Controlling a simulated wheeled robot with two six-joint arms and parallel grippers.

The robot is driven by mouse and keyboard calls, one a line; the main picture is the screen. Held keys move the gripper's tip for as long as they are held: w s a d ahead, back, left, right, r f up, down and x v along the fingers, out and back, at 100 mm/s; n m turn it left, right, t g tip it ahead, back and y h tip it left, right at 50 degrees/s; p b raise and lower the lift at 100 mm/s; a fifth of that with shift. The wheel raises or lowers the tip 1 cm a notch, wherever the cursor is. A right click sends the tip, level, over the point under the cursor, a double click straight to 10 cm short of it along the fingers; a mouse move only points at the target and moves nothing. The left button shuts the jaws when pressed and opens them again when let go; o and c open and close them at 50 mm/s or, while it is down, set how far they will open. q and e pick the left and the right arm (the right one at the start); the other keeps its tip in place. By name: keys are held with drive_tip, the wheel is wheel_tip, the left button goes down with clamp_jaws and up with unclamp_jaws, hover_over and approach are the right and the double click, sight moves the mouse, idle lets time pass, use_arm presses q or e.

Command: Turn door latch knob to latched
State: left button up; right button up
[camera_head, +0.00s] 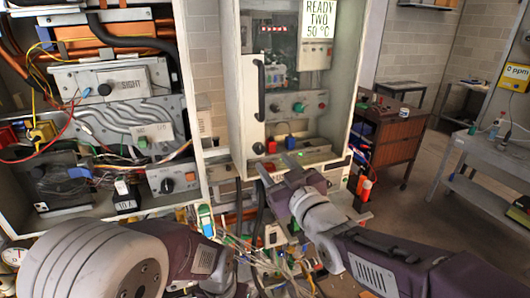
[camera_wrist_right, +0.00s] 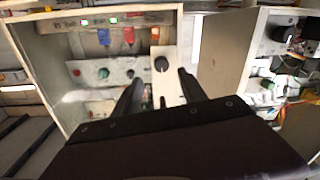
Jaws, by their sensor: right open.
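A dark round knob (camera_head: 258,148) sits low on the cream door panel (camera_head: 251,115) of the middle cabinet, below a long black handle (camera_head: 261,88). In the right wrist view the knob (camera_wrist_right: 162,64) shows on the cream panel, just beyond and between the fingertips. I cannot read its latch position. My right gripper (camera_head: 277,165) is open and empty, its fingers pointing up at the cabinet's lower edge, just below the knob. It also shows in the right wrist view (camera_wrist_right: 158,84), apart from the knob. My left arm shows at lower left; its gripper is not visible.
An open cabinet with wiring and a grey control box (camera_head: 173,179) stands at left. Loose wires hang below. Floor is clear at right, before a grey bench (camera_head: 485,150).

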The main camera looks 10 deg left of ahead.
sight(260, 151)
drive_tip(key=p+x, duration=0.2)
drive_tip(key=x, duration=0.4)
drive_tip(key=shift+w+a, duration=0.1)
drive_tip(key=shift+a, duration=0.2)
drive_tip(key=shift+w, duration=0.25)
drive_tip(key=shift+s, duration=0.1)
drive_tip(key=shift+s+a, duration=0.1)
drive_tip(key=shift+c, duration=0.2)
clamp_jaws()
